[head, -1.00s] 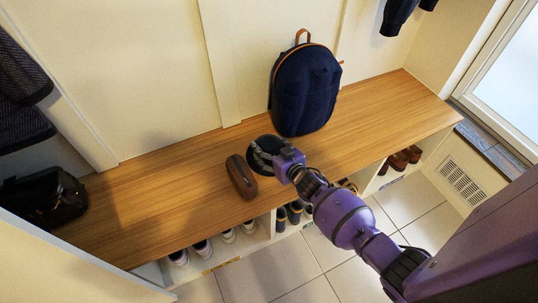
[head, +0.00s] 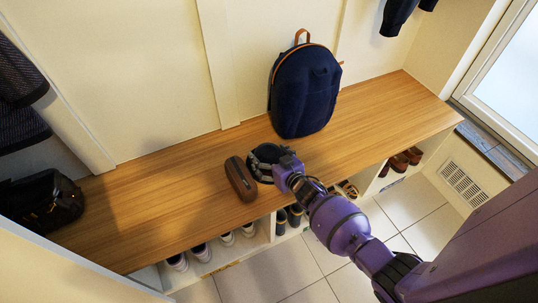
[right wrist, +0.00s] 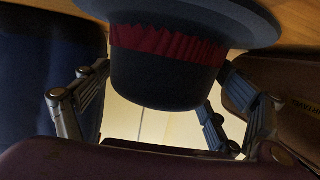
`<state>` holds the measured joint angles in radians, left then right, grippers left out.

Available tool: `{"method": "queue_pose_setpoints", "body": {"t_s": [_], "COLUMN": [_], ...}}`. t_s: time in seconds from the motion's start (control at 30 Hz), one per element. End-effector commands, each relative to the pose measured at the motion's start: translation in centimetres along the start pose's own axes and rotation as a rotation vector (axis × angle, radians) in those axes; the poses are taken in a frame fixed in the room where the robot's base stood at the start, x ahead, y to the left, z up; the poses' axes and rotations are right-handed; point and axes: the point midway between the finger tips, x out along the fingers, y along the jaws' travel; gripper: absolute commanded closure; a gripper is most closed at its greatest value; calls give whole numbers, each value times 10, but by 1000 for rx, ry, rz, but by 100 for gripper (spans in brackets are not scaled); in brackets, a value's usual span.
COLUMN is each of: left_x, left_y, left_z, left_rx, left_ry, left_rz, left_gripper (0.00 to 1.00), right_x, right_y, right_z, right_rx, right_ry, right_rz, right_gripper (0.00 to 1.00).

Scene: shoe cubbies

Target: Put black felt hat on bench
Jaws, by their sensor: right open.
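The black felt hat (right wrist: 165,80) has a dark red band. In the right wrist view it fills the upper middle, its brim by the wooden surface at the top edge and its crown between my fingers. My right gripper (head: 262,162) is open, with its fingers on either side of the crown; I cannot tell whether they touch it. In the head view the gripper covers most of the hat, just right of the brown case, over the bench (head: 165,205). My left gripper is not in view.
The brown case (head: 240,179) lies close to the left of the gripper. A navy backpack (head: 305,92) stands behind, against the wall. A black bag (head: 42,200) sits at the far left. Shoes (head: 202,252) fill cubbies below. The bench is clear at right and left of centre.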

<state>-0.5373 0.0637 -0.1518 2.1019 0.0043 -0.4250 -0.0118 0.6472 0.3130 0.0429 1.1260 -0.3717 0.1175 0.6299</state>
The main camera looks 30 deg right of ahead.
Motion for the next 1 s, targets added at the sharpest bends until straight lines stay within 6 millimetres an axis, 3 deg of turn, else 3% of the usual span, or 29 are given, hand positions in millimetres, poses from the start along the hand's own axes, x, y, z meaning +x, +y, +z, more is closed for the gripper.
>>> {"method": "queue_pose_setpoints", "body": {"t_s": [0.17, 0.4, 0.6, 0.8, 1.0], "left_x": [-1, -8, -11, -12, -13], "left_y": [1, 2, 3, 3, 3], "left_z": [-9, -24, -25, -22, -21], "left_rx": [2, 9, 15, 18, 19], "left_ry": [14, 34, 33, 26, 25], "left_rz": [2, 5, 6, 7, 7], "left_gripper": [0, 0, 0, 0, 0], "right_x": [-16, -66, -102, -119, -120], "right_y": [1, 1, 0, 0, 0], "right_z": [0, -1, -1, 0, 0], "right_rx": [0, 1, 0, 1, 0], "right_ry": [-1, -1, -1, 0, 0], "right_rz": [0, 1, 1, 0, 0], "right_gripper": [13, 13, 13, 13, 13]}}
